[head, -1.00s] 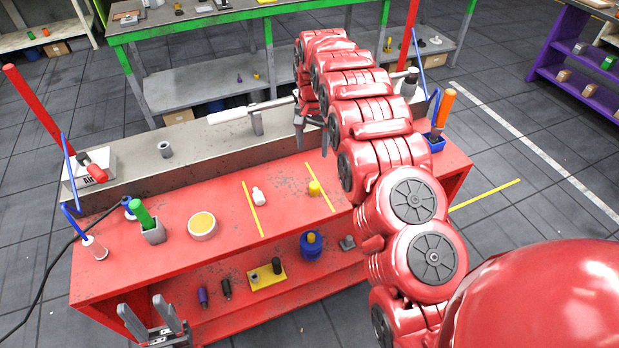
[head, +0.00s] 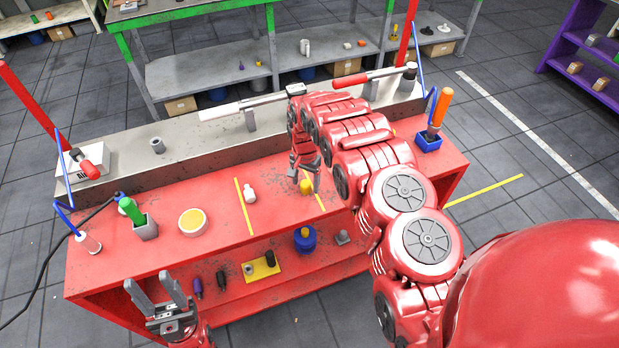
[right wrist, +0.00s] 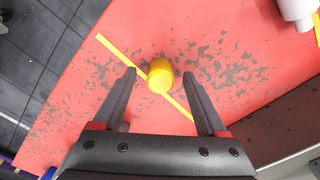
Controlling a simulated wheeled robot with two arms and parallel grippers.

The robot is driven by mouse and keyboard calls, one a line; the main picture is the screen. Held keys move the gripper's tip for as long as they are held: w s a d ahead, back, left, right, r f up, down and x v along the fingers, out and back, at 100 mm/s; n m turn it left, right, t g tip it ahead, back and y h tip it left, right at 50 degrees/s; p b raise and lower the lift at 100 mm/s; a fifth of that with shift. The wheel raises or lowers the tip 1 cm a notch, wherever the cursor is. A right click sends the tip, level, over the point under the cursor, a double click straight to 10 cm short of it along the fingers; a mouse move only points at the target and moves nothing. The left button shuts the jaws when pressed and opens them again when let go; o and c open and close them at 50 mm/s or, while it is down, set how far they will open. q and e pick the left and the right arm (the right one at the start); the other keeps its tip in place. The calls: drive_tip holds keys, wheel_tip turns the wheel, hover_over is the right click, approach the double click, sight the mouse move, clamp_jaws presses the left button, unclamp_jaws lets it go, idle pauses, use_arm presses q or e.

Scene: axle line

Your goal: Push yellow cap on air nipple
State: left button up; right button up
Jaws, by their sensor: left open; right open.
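The yellow cap (head: 306,186) stands on the red bench top, on a yellow tape line. In the right wrist view the yellow cap (right wrist: 160,75) lies ahead of and between the fingertips of my right gripper (right wrist: 158,72), with a gap on both sides. In the head view my right gripper (head: 304,178) is open just over the cap. My left gripper (head: 155,287) is open and empty in front of the bench's left end. An axle (head: 245,105) lies along the grey rail at the back, its middle partly hidden by my right arm. I cannot make out the air nipple.
A white bottle-like part (head: 250,196) stands left of the cap by another tape line. A round yellow-topped tin (head: 192,221), a green-handled tool in a grey holder (head: 146,229) and a blue holder (head: 428,141) with an orange-handled tool are on the bench.

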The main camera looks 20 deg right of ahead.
drive_tip(key=shift+w+d+f, duration=0.15)
drive_tip(key=shift+f, duration=0.25)
drive_tip(key=shift+w+d+f, duration=0.1)
drive_tip(key=shift+d+f, duration=0.05)
drive_tip(key=shift+f, duration=0.2)
drive_tip(key=shift+s+a+r, duration=0.2)
drive_tip(key=shift+a+r, duration=0.05)
drive_tip(key=shift+a, duration=0.1)
drive_tip(key=shift+c, duration=0.7)
drive_tip(key=shift+s+a+r, duration=0.1)
drive_tip(key=shift+s+a, duration=0.05)
drive_tip(key=shift+c, duration=1.2)
drive_tip(key=shift+d, duration=0.25)
drive_tip(key=c, duration=0.7)
drive_tip(key=shift+a, duration=0.1)
clamp_jaws()
drive_tip(key=shift+w, duration=0.2)
